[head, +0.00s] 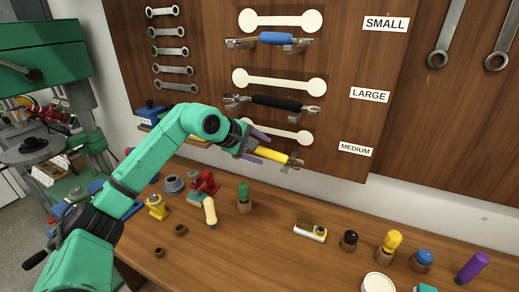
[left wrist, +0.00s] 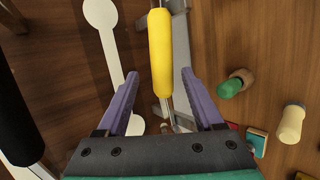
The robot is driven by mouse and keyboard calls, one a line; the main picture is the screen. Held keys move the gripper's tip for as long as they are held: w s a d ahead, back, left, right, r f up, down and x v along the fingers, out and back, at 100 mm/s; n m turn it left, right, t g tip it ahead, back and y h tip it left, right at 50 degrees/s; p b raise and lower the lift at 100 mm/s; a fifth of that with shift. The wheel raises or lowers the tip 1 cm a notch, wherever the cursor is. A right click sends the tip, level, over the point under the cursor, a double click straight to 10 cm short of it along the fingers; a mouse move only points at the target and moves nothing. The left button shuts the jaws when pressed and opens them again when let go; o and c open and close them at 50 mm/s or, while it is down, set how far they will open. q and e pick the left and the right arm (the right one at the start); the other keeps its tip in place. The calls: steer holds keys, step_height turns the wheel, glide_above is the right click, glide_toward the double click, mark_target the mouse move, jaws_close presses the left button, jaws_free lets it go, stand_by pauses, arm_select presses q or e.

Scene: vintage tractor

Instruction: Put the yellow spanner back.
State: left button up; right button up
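The yellow spanner (head: 271,155) lies across the lower part of the board, just below the white outline (head: 292,133) beside the MEDIUM label (head: 356,149). A metal bracket shows at its right end. My left gripper (head: 264,146) is at the spanner's left part, with purple fingers spread. In the left wrist view the spanner's yellow handle (left wrist: 160,55) and metal shaft run between the parted fingertips (left wrist: 160,76), with a gap on both sides. A grey bracket (left wrist: 196,85) shows beside the shaft. The spanner's left end is hidden in the head view. My right gripper is not in view.
A blue-handled spanner (head: 275,39) sits below the SMALL outline, and a black-handled one (head: 278,102) below the LARGE outline. Several ring spanners (head: 170,51) hang at left. The bench (head: 260,250) below holds several small tools and a white dish (head: 378,284).

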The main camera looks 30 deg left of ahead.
arm_select(q)
steer(key=shift+s+a, duration=0.1)
steer(key=shift+s+a+r+b, duration=0.1)
steer(key=shift+s+r+b, duration=0.1)
steer(key=shift+b, duration=0.1)
steer(key=b+v, duration=0.3)
steer(key=v, duration=1)
steer(key=shift+s+r+b, duration=0.3)
steer(key=shift+b, duration=0.05)
